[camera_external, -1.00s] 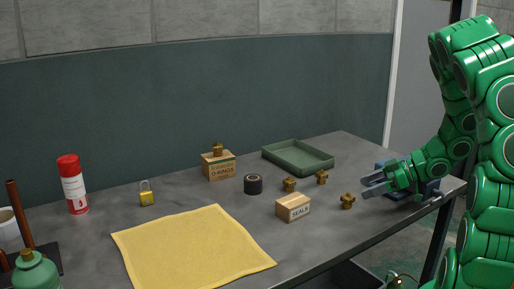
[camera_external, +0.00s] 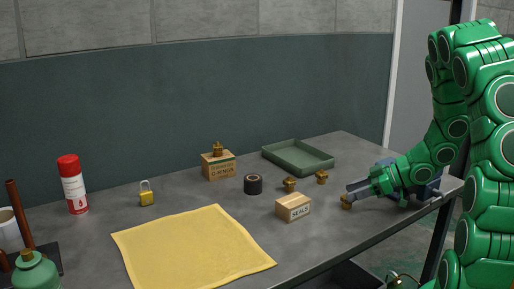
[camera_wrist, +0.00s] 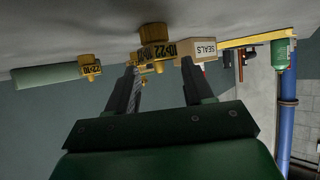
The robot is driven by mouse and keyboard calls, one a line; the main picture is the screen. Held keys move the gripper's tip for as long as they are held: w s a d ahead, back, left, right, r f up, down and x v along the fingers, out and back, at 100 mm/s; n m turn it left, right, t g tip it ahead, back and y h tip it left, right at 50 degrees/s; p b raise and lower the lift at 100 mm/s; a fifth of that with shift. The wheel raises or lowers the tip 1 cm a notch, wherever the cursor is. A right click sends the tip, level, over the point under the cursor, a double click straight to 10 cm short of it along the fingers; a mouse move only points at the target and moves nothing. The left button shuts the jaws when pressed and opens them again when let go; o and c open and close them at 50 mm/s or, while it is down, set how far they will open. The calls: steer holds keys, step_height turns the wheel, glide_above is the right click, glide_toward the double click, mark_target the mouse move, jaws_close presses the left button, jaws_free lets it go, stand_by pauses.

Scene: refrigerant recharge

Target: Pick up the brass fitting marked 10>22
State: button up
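A brass fitting (camera_external: 346,203) stands on the table at the right, partly hidden by my gripper (camera_external: 360,188). In the wrist view this fitting (camera_wrist: 154,42) is the nearest, and its dark marking seems to read 10>22. My gripper (camera_wrist: 158,66) is open and empty, fingers apart. The fitting shows beyond the fingertips, in line with the gap; I cannot tell whether they touch it. Two more brass fittings stand farther back, one (camera_external: 289,185) near the seals box and one (camera_external: 322,177) by the tray. Another (camera_external: 218,149) sits on the O-rings box.
The seals box (camera_external: 293,208) stands left of the nearest fitting. A black tape roll (camera_external: 253,185), the O-rings box (camera_external: 219,166) and a green tray (camera_external: 298,158) are behind. A yellow cloth (camera_external: 190,250), padlock (camera_external: 146,194) and red-capped can (camera_external: 73,185) are farther left.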

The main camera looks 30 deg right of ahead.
steer(key=c, duration=0.8)
